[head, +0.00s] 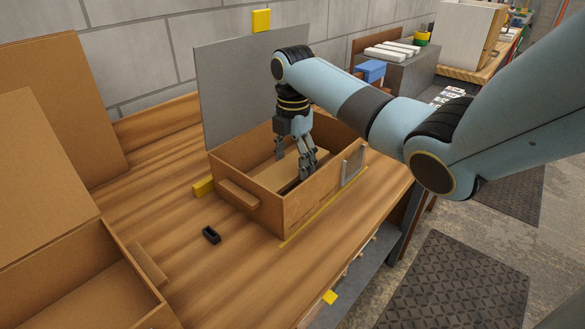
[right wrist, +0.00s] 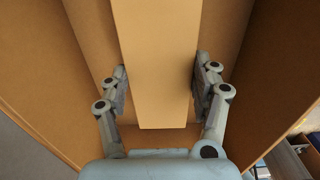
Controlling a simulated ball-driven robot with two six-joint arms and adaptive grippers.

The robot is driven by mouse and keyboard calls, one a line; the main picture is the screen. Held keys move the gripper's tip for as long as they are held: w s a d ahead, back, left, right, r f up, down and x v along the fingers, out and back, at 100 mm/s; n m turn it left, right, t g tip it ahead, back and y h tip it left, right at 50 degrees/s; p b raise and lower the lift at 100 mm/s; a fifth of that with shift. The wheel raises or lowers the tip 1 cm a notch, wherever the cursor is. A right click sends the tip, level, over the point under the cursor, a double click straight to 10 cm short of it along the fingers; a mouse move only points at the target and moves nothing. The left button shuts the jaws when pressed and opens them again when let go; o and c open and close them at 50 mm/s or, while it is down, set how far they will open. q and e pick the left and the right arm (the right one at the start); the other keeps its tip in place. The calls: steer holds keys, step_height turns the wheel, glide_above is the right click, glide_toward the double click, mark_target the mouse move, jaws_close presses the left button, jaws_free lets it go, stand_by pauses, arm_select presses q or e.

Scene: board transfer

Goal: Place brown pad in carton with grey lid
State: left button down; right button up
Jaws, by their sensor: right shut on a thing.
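The carton (head: 312,207) stands on the wooden table with its grey lid (head: 237,90) raised upright at the back. My right gripper (head: 297,170) reaches down inside this carton. The brown pad (head: 273,177) shows as a lighter tan slab inside the carton, partly hidden by the fingers. In the right wrist view the pad (right wrist: 157,65) runs between the two fingers of my right gripper (right wrist: 160,90), which are shut on its sides. Whether the pad touches the carton floor cannot be told. My left gripper is not in view.
A second carton (head: 85,275) with a brown lid (head: 40,165) stands open at the left. A small black part (head: 211,235) lies on the table (head: 190,270) between the cartons. The table front is mostly clear.

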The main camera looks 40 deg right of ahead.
mark_target(294, 164)
steer(key=shift+f, duration=1.25)
steer(key=shift+f, duration=0.1)
steer(key=o, duration=0.9)
step_height(294, 164, up, 12)
steer(key=shift+r, duration=0.15)
steer(key=shift+s, duration=0.1)
